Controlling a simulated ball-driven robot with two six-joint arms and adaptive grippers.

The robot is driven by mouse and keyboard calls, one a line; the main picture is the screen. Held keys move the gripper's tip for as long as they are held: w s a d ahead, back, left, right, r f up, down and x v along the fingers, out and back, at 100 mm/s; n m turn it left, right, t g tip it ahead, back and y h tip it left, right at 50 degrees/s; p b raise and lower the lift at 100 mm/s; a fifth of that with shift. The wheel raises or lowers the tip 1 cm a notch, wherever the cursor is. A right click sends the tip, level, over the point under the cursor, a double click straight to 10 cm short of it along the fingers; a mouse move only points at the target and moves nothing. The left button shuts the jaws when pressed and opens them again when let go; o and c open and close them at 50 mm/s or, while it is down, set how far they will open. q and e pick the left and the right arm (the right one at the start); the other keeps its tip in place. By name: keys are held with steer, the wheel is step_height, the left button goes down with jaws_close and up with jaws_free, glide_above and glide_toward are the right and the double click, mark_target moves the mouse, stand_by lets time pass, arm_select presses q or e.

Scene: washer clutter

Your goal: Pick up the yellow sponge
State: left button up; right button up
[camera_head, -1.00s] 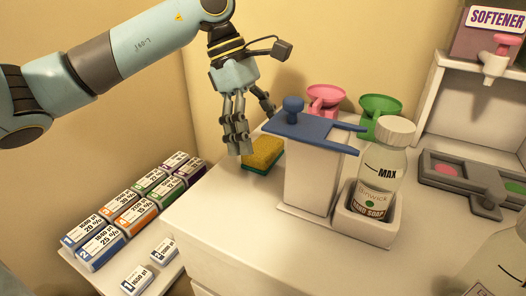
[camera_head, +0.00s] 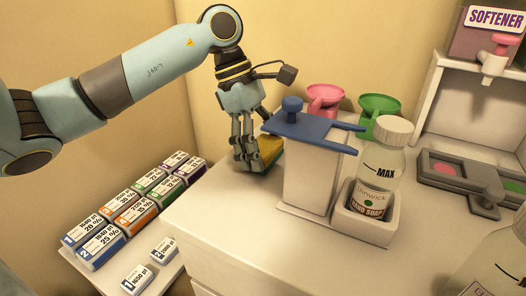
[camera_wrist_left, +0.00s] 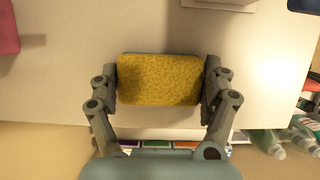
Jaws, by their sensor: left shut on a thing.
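The yellow sponge (camera_head: 270,150) has a green underside and sits on the white counter (camera_head: 215,215) near its back left, left of the blue-lidded container. My left gripper (camera_head: 246,160) reaches down over it and hides part of it. In the left wrist view the sponge (camera_wrist_left: 160,80) lies between the two fingers of the left gripper (camera_wrist_left: 160,88), which touch it at both short ends. The left gripper is shut on the sponge. I cannot tell whether the sponge is lifted off the counter. My right gripper is not in view.
A white container (camera_head: 310,175) with a blue lid (camera_head: 305,127) stands close right of the sponge, beside a hand soap bottle (camera_head: 376,180). Pink (camera_head: 325,98) and green (camera_head: 380,103) funnels stand behind. Several small labelled boxes (camera_head: 135,212) sit on a lower surface at left.

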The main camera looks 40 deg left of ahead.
mark_target(263, 145)
arm_select(q)
step_height(263, 145, up, 18)
stand_by(0.7)
